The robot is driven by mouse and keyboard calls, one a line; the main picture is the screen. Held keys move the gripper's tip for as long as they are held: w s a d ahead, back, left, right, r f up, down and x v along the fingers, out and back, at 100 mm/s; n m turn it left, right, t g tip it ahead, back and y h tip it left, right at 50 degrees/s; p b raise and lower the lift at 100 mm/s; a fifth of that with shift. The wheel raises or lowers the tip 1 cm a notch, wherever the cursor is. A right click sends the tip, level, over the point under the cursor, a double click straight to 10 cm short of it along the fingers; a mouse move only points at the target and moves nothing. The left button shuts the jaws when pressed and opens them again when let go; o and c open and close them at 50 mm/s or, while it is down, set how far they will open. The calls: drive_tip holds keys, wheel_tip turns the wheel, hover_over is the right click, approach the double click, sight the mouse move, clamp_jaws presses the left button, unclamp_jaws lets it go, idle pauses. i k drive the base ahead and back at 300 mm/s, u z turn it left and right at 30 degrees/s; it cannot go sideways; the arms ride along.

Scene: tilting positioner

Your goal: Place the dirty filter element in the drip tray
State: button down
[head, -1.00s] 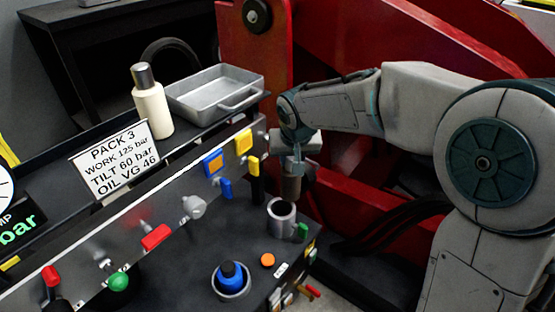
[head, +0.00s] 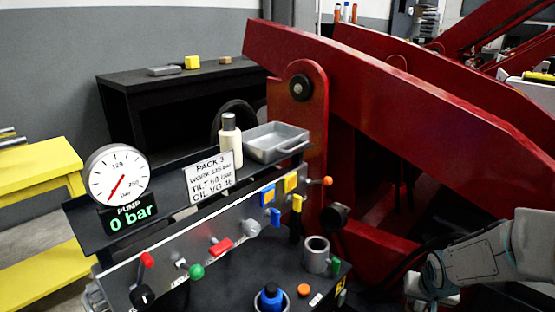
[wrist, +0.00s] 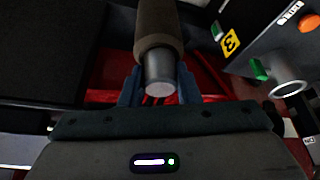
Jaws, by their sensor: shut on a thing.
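My gripper (wrist: 158,86) is shut on the dirty filter element (wrist: 158,35), a brown cylinder with a grey metal end, seen between the blue fingers in the wrist view. In the head view my arm is at the lower right edge, and the fingers and filter element are out of sight.
A cream bottle (head: 229,142) stands left of the tray, with a sign (head: 209,178) and a gauge (head: 118,176) further left. An open grey cup (head: 316,254) stands on the bench. Levers and knobs line the panel. A big red arm structure (head: 400,80) rises behind.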

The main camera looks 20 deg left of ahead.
sight(276, 142)
drive_tip(key=k, duration=0.75)
drive_tip(key=z, duration=2)
drive_tip(key=i, duration=1.15)
drive_tip(key=u, duration=3.5)
drive_tip(key=i, duration=0.55)
